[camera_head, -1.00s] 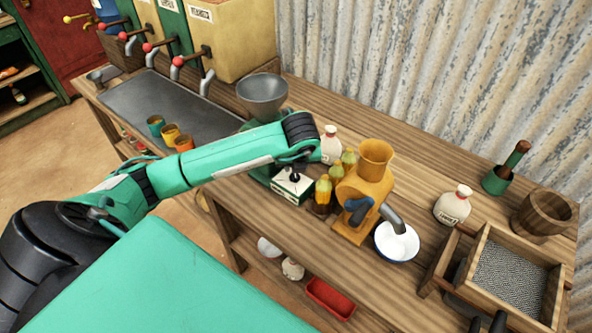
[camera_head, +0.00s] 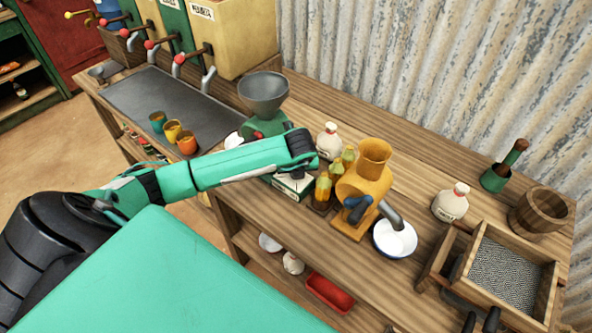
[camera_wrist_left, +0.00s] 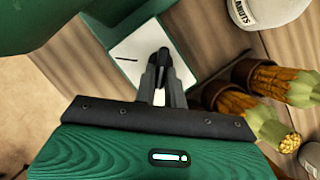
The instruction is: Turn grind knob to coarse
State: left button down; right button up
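The green grinder carries a grey hopper (camera_head: 263,92). Its white panel (camera_head: 293,186) lies in front, largely behind my left wrist in the head view. In the left wrist view, the white panel (camera_wrist_left: 126,60) has a short black mark, and the black grind knob (camera_wrist_left: 163,56) stands up from it. My left gripper (camera_wrist_left: 163,76) has its narrow fingers on both sides of the knob and looks shut on it. My arm hides this grip in the head view. My right gripper (camera_head: 481,321) shows only dark, spread finger ends at the lower edge, empty.
A white jar (camera_head: 329,141) stands behind. Three cups (camera_head: 172,131) are at left, and a wooden tray (camera_head: 447,262) is at right.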

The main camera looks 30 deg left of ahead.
pick_arm(q)
jog(key=shift+a+f+b, duration=0.1)
jog(key=shift+f+b, duration=0.05)
jog(key=shift+b, duration=0.2)
jog(key=m+b, duration=0.2)
jog(key=m+h+b, duration=0.1)
jog(key=b, duration=0.1)
jog(key=shift+s+a+f+t, duration=0.1)
jog(key=shift+a+t, duration=0.15)
jog(key=shift+t, duration=0.15)
jog(key=shift+s+m+h+b, duration=0.1)
jog(key=shift+m+h+b, duration=0.2)
jog(key=shift+m+b, duration=0.45)
jog(key=shift+r, duration=0.25)
jog(key=c, duration=1.5)
grip_release()
jog(key=shift+o, duration=0.2)
